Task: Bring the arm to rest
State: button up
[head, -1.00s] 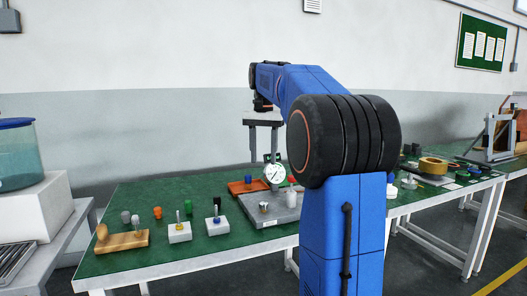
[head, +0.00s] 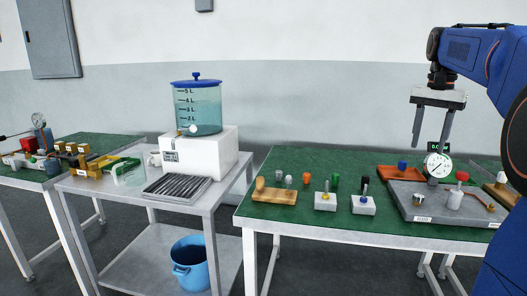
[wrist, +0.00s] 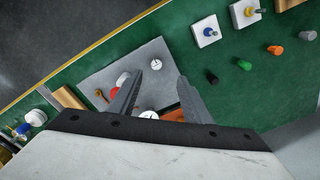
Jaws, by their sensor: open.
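My gripper (head: 432,128) is open and empty. It hangs above the green table at the right of the head view, with its two fingers pointing down over the gauge and the grey plate. In the wrist view the two fingers (wrist: 155,100) stand apart, with the grey plate (wrist: 112,75) below and between them. My blue arm reaches in from the right edge of the head view.
The green table (head: 330,228) holds a dial gauge (head: 437,166), an orange tray (head: 388,172), white blocks (head: 325,203) and a wooden block (head: 272,196). A water tank (head: 197,110) stands on a metal cart (head: 195,205) to the left. A blue bucket (head: 188,262) sits on its lower shelf.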

jog(key=s+a+f+n+t, duration=0.2)
jog(key=s+a+f+n, duration=0.3)
jog(key=s+a+f, duration=0.6)
jog(key=s+a+f+n+t, duration=0.2)
jog(key=s+a+f+n, duration=0.3)
jog(key=s+a+f, duration=0.5)
jog(key=s+f, duration=0.6)
jog(key=shift+a, duration=0.4)
